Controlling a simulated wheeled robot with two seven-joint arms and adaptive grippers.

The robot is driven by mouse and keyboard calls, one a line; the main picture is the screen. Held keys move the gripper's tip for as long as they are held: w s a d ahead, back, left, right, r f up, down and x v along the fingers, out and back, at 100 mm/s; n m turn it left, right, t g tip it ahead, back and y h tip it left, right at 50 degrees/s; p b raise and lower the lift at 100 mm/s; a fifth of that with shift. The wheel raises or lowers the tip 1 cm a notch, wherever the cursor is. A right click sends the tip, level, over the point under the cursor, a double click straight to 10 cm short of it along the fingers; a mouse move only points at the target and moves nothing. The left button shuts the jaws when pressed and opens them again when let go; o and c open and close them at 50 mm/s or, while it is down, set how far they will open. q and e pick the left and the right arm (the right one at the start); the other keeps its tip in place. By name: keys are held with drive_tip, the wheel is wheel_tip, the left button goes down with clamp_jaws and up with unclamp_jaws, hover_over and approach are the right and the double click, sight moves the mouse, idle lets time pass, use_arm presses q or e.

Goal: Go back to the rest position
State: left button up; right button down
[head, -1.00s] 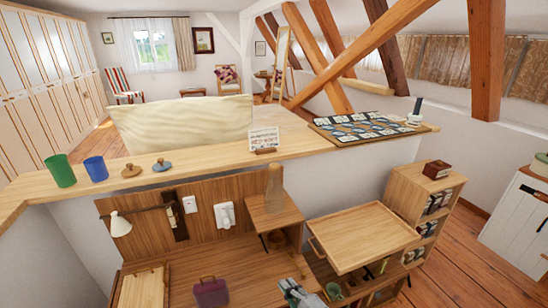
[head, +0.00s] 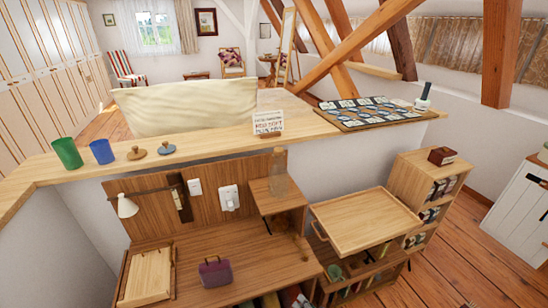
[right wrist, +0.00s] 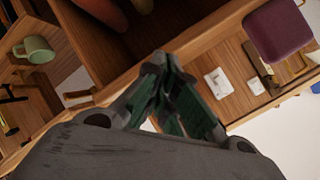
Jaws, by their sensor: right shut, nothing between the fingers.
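My right gripper (right wrist: 160,65) shows in the right wrist view, its dark green-grey fingers closed together with nothing between them. It hangs in front of the wooden desk and shelf unit, clear of the purple bag and the green mug. I cannot make it out in the head view. My left gripper is in neither view.
The purple bag (head: 216,272) stands on the desk (head: 200,255), below the long wooden ledge (head: 215,150). A wooden tray (head: 365,222) sits right of it, above a low shelf. A green mug (right wrist: 36,49) shows near the right gripper. Open floor (head: 465,240) lies at right.

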drive_tip(key=s+d+f+n+g+h, duration=0.1)
drive_tip(key=s+d+f+n+g, duration=0.1)
drive_tip(key=s+d+f, duration=0.45)
drive_tip(key=s+d+f+n+g+h, duration=0.15)
drive_tip(key=s+f, duration=0.25)
drive_tip(key=f, duration=0.5)
drive_tip(key=s+d+f+n+g+h, duration=0.1)
drive_tip(key=s+d+f+n+g, duration=0.15)
drive_tip(key=s+f, duration=0.45)
drive_tip(key=s+d+f+n+g+h, duration=0.1)
drive_tip(key=s+d+f, duration=0.3)
drive_tip(key=s, duration=0.6)
drive_tip(key=s+d+f+g+h, duration=0.1)
drive_tip(key=s+d+f, duration=0.3)
drive_tip(key=s+f, duration=0.4)
drive_tip(key=shift+s+f+n+g, duration=0.4)
drive_tip(key=shift+s+g, duration=0.5)
drive_tip(key=shift+s, duration=0.5)
